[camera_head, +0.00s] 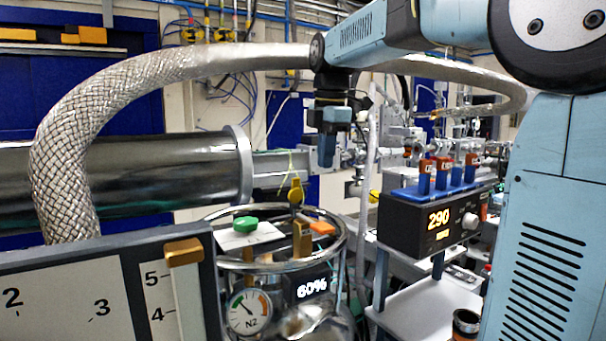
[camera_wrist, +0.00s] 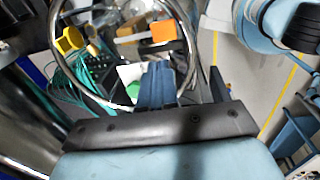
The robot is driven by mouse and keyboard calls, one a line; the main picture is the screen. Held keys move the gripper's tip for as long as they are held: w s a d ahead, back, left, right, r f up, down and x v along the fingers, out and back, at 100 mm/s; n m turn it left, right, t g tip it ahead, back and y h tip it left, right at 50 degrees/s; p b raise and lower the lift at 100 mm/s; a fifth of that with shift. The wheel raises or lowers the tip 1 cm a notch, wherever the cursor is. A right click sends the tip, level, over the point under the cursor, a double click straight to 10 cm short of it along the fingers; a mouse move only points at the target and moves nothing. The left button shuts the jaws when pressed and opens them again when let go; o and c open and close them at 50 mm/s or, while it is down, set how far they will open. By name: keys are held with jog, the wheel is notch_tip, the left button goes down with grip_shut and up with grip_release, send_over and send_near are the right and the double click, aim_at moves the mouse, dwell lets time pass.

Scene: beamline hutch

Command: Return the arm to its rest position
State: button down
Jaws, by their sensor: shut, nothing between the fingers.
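My arm reaches in from the upper right in the head view, with its wrist bent so that my gripper (camera_head: 326,163) points down. The gripper is shut and holds nothing. It hangs in the air above and slightly right of the round-rimmed N2 vessel (camera_head: 345,238). In the wrist view the blue fingers (camera_wrist: 158,72) are together, with the vessel's metal ring (camera_wrist: 57,62) beyond them. No contact with anything shows. No marker of a rest position is visible.
A braided metal hose (camera_head: 62,150) arches behind my wrist. A steel cylinder (camera_head: 165,170) lies left. A black controller reading 290 (camera_head: 405,228) stands right, with blue-and-red parts on top. A yellow valve (camera_head: 296,191) rises from the vessel. A scaled panel (camera_head: 110,285) fills the lower left.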

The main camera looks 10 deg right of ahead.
jog(key=s+d+f+m+t, duration=0.2)
jog(key=s+f+m, duration=0.6)
jog(key=s+m, duration=0.2)
jog(key=s+d+f+m+t, duration=0.2)
jog(key=s+d+f+m, duration=0.1)
jog(key=s+f+m, duration=0.6)
jog(key=s+m, duration=0.2)
jog(key=s, duration=0.1)
jog(key=shift+d+m, duration=0.15)
jog(key=shift+m, duration=0.15)
dwell(0.4)
